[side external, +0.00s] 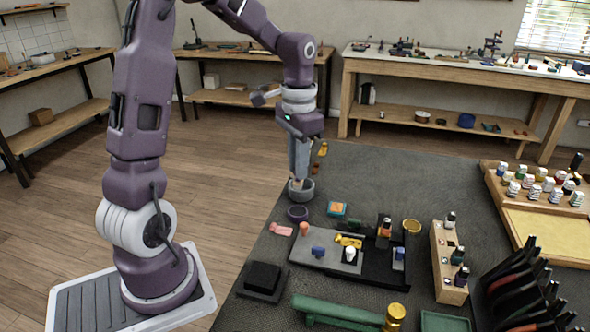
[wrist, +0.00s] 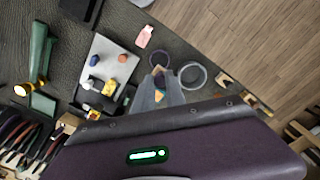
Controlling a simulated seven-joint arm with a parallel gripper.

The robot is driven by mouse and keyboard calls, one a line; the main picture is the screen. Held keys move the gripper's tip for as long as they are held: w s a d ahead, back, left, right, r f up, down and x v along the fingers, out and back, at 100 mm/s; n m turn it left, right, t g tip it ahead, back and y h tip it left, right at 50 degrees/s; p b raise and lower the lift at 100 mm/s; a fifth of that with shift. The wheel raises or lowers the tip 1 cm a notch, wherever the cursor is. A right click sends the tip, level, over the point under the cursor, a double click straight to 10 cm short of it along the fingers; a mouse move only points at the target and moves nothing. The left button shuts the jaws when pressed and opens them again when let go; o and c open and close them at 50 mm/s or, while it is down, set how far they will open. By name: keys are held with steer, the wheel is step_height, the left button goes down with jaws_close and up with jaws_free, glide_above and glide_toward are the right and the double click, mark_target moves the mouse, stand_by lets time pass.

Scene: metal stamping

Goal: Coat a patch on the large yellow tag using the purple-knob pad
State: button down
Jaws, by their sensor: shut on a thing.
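The purple bowl (side external: 298,213) and grey bowl (wrist: 192,76) are separate and side by side. A yellow piece (side external: 348,241), seemingly the large yellow tag, lies at the back of the grey plate (side external: 308,257).
On the plate stand a blue knob (side external: 318,251), a white-topped piece (side external: 350,254) and an orange one (side external: 304,229). An orange-and-teal block (side external: 337,209) is right of the bowls. A bottle rack (side external: 447,270) stands farther right.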

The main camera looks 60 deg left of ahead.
mark_target(298, 188)
steer(key=shift+f, duration=0.1)
steer(key=shift+f, duration=2.7)
steer(key=shift+f, duration=0.8)
steer(key=shift+r, duration=3.55)
steer(key=c, duration=1.9)
jaws_free()
steer(key=shift+c, duration=0.2)
jaws_close()
